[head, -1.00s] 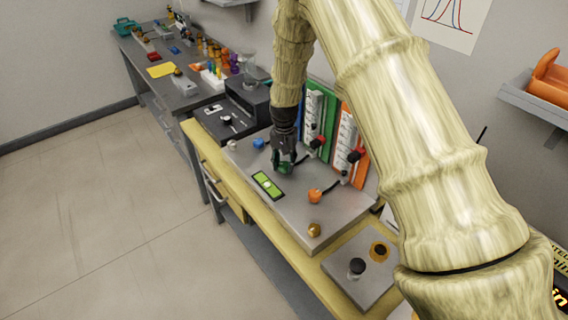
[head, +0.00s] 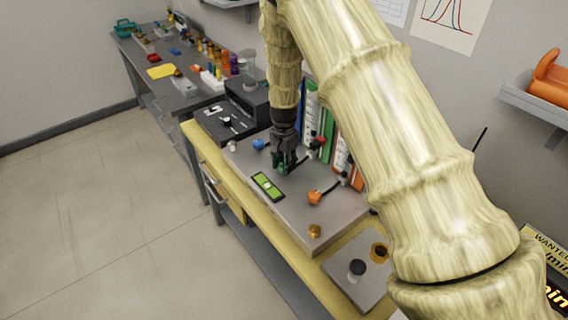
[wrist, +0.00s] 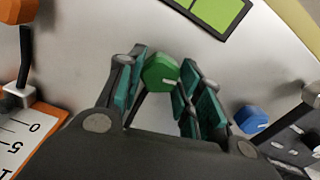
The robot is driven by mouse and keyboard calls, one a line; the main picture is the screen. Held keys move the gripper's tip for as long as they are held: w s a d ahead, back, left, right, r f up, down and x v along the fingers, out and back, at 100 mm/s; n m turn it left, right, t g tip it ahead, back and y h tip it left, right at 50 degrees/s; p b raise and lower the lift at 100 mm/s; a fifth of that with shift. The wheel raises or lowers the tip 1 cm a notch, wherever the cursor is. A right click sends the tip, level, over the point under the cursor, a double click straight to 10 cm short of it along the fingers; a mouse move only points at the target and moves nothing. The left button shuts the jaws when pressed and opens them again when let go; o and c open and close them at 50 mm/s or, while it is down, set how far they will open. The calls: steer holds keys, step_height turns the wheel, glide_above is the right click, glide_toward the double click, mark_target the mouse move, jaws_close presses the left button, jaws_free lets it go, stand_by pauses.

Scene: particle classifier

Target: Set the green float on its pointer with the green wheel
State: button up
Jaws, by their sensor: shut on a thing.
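The green wheel (wrist: 160,72) is a faceted knob with a pale mark, on the grey sloped console. In the wrist view it sits between the fingers of my gripper (wrist: 161,84), which is shut on it. In the head view my gripper (head: 283,165) points down at the console and covers most of the wheel. The green panel (head: 327,125) with its white scale stands behind, partly hidden by my arm. The green float and its pointer are too small or too hidden to make out.
An orange wheel (head: 314,197) and a blue wheel (head: 258,144) flank the green one. A brass knob (head: 314,231) is at the console's near corner. The orange panel (head: 341,165) is partly behind my arm.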

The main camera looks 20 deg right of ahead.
steer(key=shift+f, duration=0.1)
steer(key=o, duration=1)
steer(key=shift+o, duration=0.2)
steer(key=shift+r, duration=0.2)
steer(key=shift+r, duration=0.25)
step_height(320, 180, up, 11)
steer(key=shift+r, duration=0.1)
